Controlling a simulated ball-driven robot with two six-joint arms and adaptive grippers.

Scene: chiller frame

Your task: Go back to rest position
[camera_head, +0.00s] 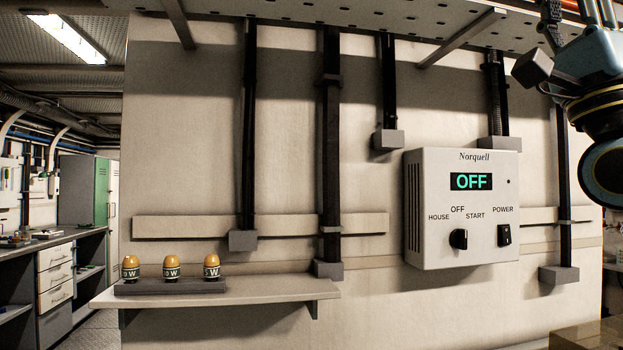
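My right arm comes in at the upper right edge, blue and black, with a dark box on its side. My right gripper (572,14) seems to point up there and is cut off by the top edge. Its fingertips do not show, so I cannot tell if it is open or holds anything. My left arm and gripper are not in view.
A Norquell control box (462,205) on the wall reads OFF, with a black rotary knob (459,239) and a power rocker (504,235). Three yellow-topped items stand on a dark holder (170,287) on a wall shelf (250,292). Brackets (463,38) jut out overhead.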

